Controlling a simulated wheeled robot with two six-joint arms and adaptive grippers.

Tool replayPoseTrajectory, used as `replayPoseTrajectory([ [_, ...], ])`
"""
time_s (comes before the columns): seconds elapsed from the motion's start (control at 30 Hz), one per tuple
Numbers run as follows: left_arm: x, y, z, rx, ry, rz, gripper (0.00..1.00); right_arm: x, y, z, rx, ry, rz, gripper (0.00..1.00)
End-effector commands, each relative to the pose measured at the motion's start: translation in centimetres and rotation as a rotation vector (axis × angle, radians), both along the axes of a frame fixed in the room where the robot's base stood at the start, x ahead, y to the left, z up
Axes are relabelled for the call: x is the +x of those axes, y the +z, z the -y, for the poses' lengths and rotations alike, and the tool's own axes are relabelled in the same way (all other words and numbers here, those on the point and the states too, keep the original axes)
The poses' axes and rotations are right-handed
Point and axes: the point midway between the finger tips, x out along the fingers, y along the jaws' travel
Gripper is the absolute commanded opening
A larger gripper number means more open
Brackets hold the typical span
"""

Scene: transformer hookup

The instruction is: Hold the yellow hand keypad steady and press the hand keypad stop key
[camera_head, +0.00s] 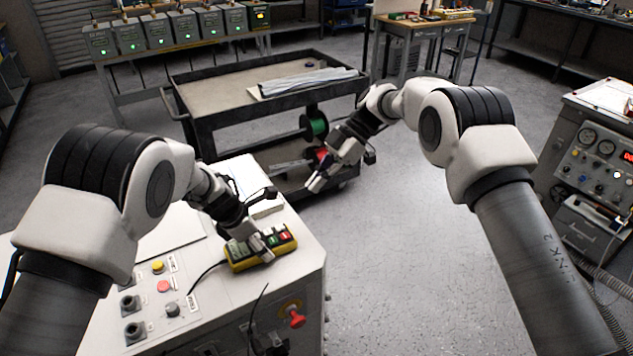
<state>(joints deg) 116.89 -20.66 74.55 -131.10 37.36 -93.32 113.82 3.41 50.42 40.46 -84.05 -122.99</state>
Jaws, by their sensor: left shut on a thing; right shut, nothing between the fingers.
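The yellow hand keypad (284,246) lies on the top of the white control cabinet, near its right edge. It has several keys, with a green one and a red one showing toward its right end. A black cable runs from its left end. My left gripper (268,249) is shut on the hand keypad from above, and its fingers hide part of the keypad's face. My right gripper (317,184) is shut and empty. It is in the air up and to the right of the keypad, in front of the dark cart, apart from the keypad.
The white cabinet (225,318) carries yellow, red and black knobs on its top and a red knob (296,319) on its front. A dark cart (210,88) with wire spools stands behind. A gauge panel (591,150) stands at right. The floor between is clear.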

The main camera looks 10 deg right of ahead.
Motion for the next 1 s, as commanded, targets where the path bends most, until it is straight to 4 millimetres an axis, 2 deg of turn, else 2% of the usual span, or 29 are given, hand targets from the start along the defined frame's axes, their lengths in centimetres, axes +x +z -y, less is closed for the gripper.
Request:
replayPoseTrajectory([
  [0.37, 0.1, 0.0, 0.0, -0.001, 0.003, 0.001, 0.2, 0.0, 0.0, 0.0, 0.0, 0.0, 0.0, 0.0],
  [0.4, 0.1, 0.0, 0.0, -0.001, 0.002, 0.002, 0.89, 0.0, 0.0, 0.0, 0.0, 0.0, 0.0, 0.0],
  [0.43, 0.1, 0.0, 0.0, -0.001, 0.002, 0.002, 0.99, 0.0, 0.0, 0.0, 0.0, 0.0, 0.0, 0.0],
  [0.83, 0.1, 0.3, -0.1, 0.0, 0.001, 0.003, 1.0, 0.0, 0.0, 0.0, 0.0, 0.0, 0.0, 0.0],
  [1.0, -0.2, 2.9, -1.1, 0.0, 0.002, 0.003, 1.0, 0.0, 0.0, 0.0, 0.0, 0.0, 0.0, 0.0],
])
